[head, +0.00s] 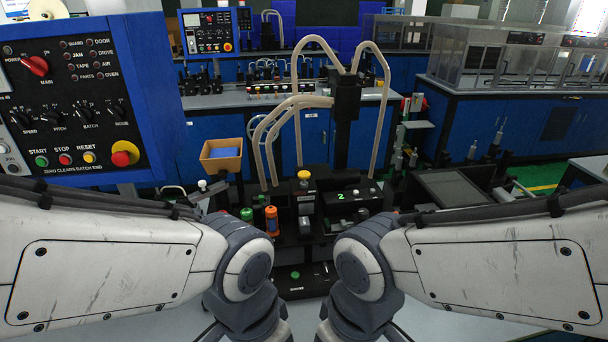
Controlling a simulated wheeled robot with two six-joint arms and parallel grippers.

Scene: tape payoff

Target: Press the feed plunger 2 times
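A yellow round knob (304,175) stands on a black block at the middle of the bench station; it looks like the feed plunger, though no readable label confirms this. To its right a small display (341,196) seems to show a green 2. A green-topped part (247,214) and an orange cylinder (271,220) stand to its left. A green button (295,274) sits low on a black panel below. Both my arms come in from the sides and bend downward at the bottom centre. Neither gripper shows; both are below the picture.
A blue control panel (80,80) with switches and lit buttons stands at left. A cardboard-coloured bin (221,158) holds something blue. Pale curved tubes (318,101) rise around a black post (343,130) behind the knob. A dark flat tray (452,188) lies at right.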

